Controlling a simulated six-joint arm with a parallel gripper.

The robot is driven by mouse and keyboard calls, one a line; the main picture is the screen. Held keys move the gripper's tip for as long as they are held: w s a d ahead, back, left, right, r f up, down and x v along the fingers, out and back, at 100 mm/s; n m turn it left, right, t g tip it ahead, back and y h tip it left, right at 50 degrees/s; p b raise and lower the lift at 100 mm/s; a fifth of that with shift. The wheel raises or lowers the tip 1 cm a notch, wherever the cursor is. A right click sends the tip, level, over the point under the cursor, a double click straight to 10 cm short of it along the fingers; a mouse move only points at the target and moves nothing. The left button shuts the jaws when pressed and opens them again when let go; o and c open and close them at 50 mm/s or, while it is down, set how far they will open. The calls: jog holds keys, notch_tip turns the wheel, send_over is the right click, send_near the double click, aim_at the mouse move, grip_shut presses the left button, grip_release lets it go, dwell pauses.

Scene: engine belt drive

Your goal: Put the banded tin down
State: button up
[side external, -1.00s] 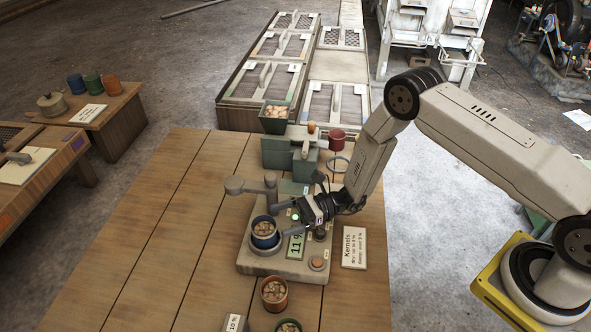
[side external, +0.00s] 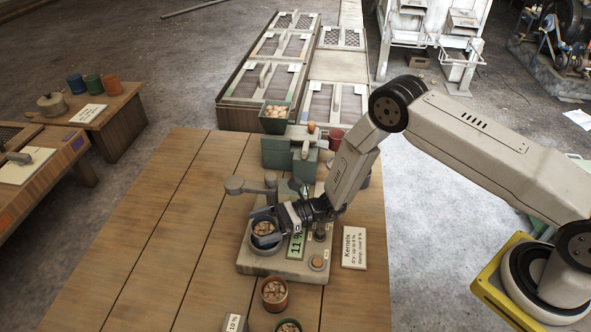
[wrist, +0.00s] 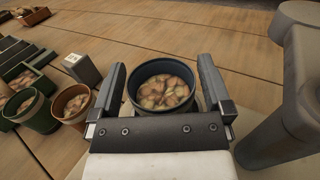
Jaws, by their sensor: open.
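The blue banded tin (side external: 264,228), full of pale kernels, stands upright in the round seat of the meter (side external: 272,266). In the wrist view the tin (wrist: 161,111) sits between my two fingers, its kernels showing from above. My gripper (side external: 263,217) is open, with a finger on each side of the tin (wrist: 163,66). A small gap shows beside the rim on the left in the wrist view; whether the right finger touches the tin I cannot tell.
The meter display reads 11 %. A brown tin (side external: 274,294) and a green tin (side external: 288,326) of kernels stand at the front. A grey lever arm (side external: 236,185) rises behind the seat. A kernels card (side external: 354,248) lies to the right. The table's left half is clear.

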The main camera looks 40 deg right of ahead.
dwell(0.3)
grip_shut()
jog(key=shift+r, duration=0.1)
jog(key=shift+r, duration=1.05)
jog(key=s+d+r, duration=0.5)
jog(key=s+r, duration=0.5)
jog(key=s, duration=0.3)
jog(key=shift+r, duration=0.35)
jog(key=shift+d, duration=0.1)
